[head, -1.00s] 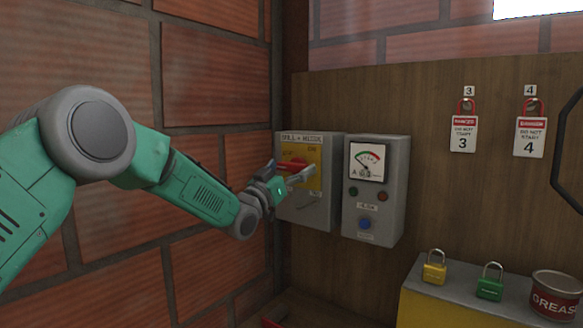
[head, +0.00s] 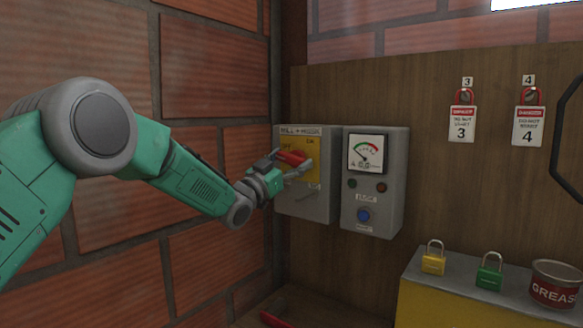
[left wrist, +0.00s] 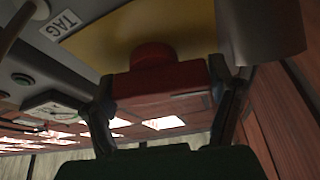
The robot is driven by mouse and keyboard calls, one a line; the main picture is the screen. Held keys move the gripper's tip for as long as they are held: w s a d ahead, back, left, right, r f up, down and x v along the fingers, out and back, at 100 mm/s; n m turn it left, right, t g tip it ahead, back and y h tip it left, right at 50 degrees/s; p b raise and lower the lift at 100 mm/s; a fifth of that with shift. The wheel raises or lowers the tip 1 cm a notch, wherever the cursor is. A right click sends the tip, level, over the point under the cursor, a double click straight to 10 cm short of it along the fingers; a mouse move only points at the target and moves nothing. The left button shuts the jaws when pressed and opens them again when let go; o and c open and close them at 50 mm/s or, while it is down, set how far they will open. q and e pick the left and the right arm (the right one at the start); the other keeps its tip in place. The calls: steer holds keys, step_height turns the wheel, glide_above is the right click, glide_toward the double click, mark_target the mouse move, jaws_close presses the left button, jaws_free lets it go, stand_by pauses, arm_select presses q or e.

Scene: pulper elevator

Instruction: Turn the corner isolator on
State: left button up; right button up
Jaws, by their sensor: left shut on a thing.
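The corner isolator is a grey box (head: 290,206) in the wall corner, labelled MILL, with a yellow plate (head: 314,172) and a red rotary handle (head: 292,157). My left gripper (head: 290,165) is at the front of the plate, shut on the red handle. In the left wrist view the red handle (left wrist: 160,85) sits between the two fingers, in front of the yellow plate (left wrist: 118,40). In the head view the handle lies tilted, and the gripper partly covers it and the OFF marking. My right gripper is not in view.
A grey meter box (head: 375,195) with a dial, small lamps and a blue button stands close on the right. Tags 3 (head: 461,125) and 4 (head: 528,127) hang on the board. A yellow padlock (head: 433,263), green padlock (head: 489,275) and grease tin (head: 555,285) stand lower right. The brick wall is close on the left.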

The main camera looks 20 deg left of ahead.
arm_select(q)
steer(key=m, duration=0.2)
steer(key=m+g+h+b, duration=0.1)
steer(key=m, duration=0.1)
steer(key=shift+r+h+b, duration=0.1)
steer(key=shift+h+b, duration=0.2)
steer(key=m+g+h+b, duration=0.1)
steer(key=m+g, duration=0.1)
steer(key=m, duration=0.3)
steer(key=shift+r, duration=0.1)
steer(key=m+g, duration=0.1)
steer(key=m, duration=0.2)
steer(key=m+g, duration=0.1)
steer(key=m, duration=0.2)
steer(key=shift+d+g+h+b, duration=0.2)
steer(key=shift+g+h+b, duration=0.1)
steer(key=shift+g+h, duration=0.1)
steer(key=shift+f+m+g+y, duration=0.15)
steer(key=shift+m+g, duration=0.2)
steer(key=shift+m, duration=0.65)
steer(key=shift+f+m+g+y, duration=0.15)
steer(key=shift+m+g, duration=0.2)
steer(key=shift+m, duration=0.65)
steer(key=o, duration=1.1)
steer(key=shift+d, duration=0.1)
steer(key=shift+c, duration=0.2)
steer(key=shift+r, duration=0.15)
